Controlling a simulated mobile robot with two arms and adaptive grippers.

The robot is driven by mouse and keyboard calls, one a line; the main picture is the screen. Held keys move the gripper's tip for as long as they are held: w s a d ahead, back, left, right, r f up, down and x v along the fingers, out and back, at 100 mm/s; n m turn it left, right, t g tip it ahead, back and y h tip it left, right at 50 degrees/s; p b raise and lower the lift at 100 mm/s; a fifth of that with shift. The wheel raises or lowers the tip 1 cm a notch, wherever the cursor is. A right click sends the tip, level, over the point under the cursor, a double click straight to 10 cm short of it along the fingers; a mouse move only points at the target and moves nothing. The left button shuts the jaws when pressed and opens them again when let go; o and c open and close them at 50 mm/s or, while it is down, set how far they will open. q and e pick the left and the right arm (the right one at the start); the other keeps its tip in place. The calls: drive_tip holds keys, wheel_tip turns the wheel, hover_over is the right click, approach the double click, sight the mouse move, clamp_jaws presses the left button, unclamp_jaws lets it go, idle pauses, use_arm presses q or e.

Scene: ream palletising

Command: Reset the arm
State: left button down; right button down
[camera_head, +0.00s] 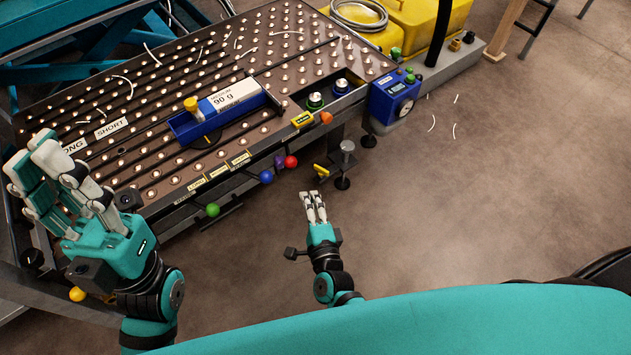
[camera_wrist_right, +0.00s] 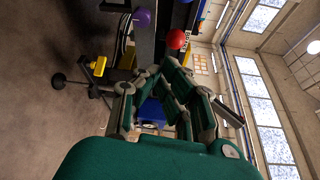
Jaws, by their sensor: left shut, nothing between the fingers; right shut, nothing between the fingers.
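My left gripper (camera_head: 62,185) is at the left of the head view, raised over the near left corner of the ball-studded table (camera_head: 150,100). Its fingers are shut with nothing between them. My right gripper (camera_head: 313,207) is lower, over the bare floor in front of the table's right part. Its fingers are together and empty, pointing towards the table. The right wrist view also shows the right gripper's fingers (camera_wrist_right: 165,95), with the table's edge beyond.
Coloured knobs, including a red ball (camera_head: 291,161) and a green ball (camera_head: 213,210), stick out from the table's front. A blue box with a gauge (camera_head: 395,97) is at its right corner. White strips lie about. The floor (camera_head: 480,200) on the right is mostly clear.

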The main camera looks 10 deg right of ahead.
drive_tip(key=shift+s+a, duration=0.45)
drive_tip(key=shift+s, duration=0.25)
